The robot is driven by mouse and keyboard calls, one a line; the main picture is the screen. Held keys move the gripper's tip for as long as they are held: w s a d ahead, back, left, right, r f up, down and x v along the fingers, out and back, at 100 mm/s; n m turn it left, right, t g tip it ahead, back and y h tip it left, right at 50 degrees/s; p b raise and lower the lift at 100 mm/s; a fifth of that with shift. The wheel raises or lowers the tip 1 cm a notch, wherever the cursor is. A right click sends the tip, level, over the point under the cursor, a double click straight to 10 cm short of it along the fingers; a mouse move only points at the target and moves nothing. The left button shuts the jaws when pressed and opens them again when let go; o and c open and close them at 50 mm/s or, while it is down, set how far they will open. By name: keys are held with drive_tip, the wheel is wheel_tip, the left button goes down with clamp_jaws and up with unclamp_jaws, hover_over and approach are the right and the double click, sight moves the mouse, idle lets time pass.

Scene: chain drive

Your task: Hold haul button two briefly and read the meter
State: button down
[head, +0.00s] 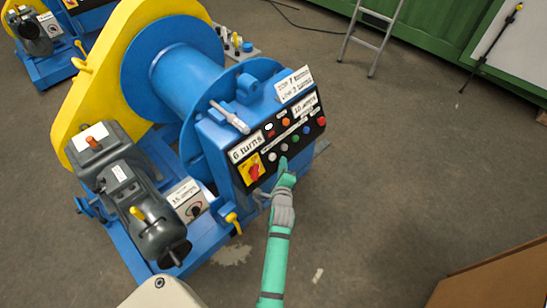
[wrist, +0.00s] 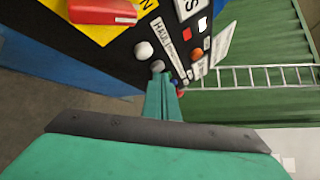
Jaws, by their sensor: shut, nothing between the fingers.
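The black control panel (head: 285,135) is on the front of a blue winch. Its lower row holds several round buttons beside a white strip that reads HAUL in the wrist view (wrist: 163,35). The first is a white button (wrist: 143,50), the second a grey button (wrist: 157,66); the head view shows the white one (head: 272,156) too. My gripper (wrist: 162,86) is shut and empty, its tips at the grey button; I cannot tell whether they touch or press it. The head view shows my gripper (head: 284,165) at the panel's lower edge. No meter reading is legible.
A red rotary switch on a yellow plate (head: 253,169) is left of the buttons. A small box with a round dial or knob (head: 194,210) sits by the grey motor (head: 125,180). A ladder (head: 375,35) stands behind.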

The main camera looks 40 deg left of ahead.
drive_tip(key=shift+d+r, duration=0.3)
drive_tip(key=shift+d, duration=0.3)
drive_tip(key=shift+d+r, duration=0.3)
drive_tip(key=shift+d, duration=0.3)
drive_tip(key=shift+s, duration=0.1)
drive_tip(key=s+d+f+n+t+h, duration=0.1)
drive_tip(key=s+d+f+n+h, duration=0.15)
drive_tip(key=s+d, duration=0.7)
drive_tip(key=s+d+f+n+t+h, duration=0.1)
drive_tip(key=s+d+n+h, duration=0.15)
drive_tip(key=s+d, duration=0.65)
drive_tip(key=s+d+r+n+t+h, duration=0.1)
drive_tip(key=s+d+r+n+h, duration=0.3)
drive_tip(key=s+d+r+n, duration=0.5)
drive_tip(key=s+d+r, duration=0.5)
drive_tip(key=s+d, duration=0.2)
drive_tip(key=s, duration=0.1)
drive_tip(key=shift+s+d+r+n, duration=0.2)
drive_tip(key=shift+s+d+n, duration=0.05)
drive_tip(key=shift+d+n, duration=0.15)
drive_tip(key=shift+a, duration=0.2)
